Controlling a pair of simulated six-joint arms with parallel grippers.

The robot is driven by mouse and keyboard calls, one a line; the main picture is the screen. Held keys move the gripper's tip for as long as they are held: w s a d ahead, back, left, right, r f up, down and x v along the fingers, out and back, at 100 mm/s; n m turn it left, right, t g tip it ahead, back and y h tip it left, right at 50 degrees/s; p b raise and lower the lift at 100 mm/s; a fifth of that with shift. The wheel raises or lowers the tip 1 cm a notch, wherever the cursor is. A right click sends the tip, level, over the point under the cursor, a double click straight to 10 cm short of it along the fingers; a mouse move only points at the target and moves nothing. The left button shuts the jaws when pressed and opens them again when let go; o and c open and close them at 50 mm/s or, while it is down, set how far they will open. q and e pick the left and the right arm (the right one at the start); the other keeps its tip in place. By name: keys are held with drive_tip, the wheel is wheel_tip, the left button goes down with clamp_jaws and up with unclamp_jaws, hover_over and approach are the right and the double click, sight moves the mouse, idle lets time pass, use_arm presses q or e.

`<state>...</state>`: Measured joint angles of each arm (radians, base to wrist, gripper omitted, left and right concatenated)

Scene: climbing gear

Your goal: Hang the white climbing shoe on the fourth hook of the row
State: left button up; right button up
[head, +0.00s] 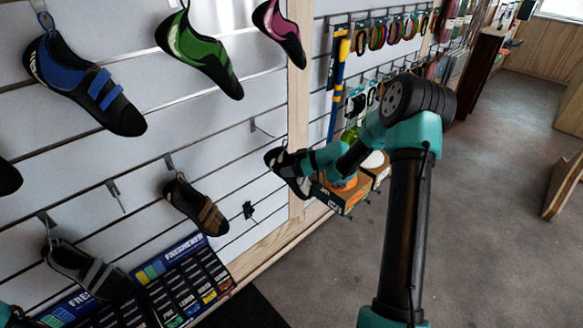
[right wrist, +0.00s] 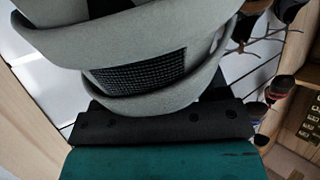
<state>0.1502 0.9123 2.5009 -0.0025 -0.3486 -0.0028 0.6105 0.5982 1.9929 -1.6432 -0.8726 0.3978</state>
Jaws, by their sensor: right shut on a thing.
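The white climbing shoe (head: 288,172), pale grey-white with black parts, is held off the wall in the head view. My right gripper (head: 296,162) is shut on it. In the right wrist view the shoe (right wrist: 140,100) fills the upper middle, against the black jaw; its far end is cut off. The lower hook row has a dark grey-strapped shoe (head: 88,268) on the first hook, a bare second hook (head: 116,196), a brown shoe (head: 196,205) on the third, and a bare fourth hook (head: 261,129) up and left of the held shoe. My left gripper is not clearly visible.
Blue (head: 85,85), green (head: 198,52) and pink (head: 280,32) shoes hang above. A wooden post (head: 298,100) stands right of the hook row. A blue-yellow tool (head: 339,85), carabiners and boxes (head: 343,195) are close behind my right arm. FRESHENER packs (head: 185,280) sit below.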

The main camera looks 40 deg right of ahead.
drive_tip(key=w+a+f, duration=0.1)
drive_tip(key=w, duration=0.9)
drive_tip(key=shift+w+a+f, duration=0.2)
drive_tip(key=shift+w+a, duration=0.05)
drive_tip(key=shift+w, duration=0.1)
idle(1.1)
idle(0.6)
drive_tip(key=o, duration=1.1)
drive_tip(key=shift+f, duration=0.1)
drive_tip(key=v, duration=1.7)
drive_tip(key=shift+s+d, duration=0.1)
drive_tip(key=shift+s, duration=0.05)
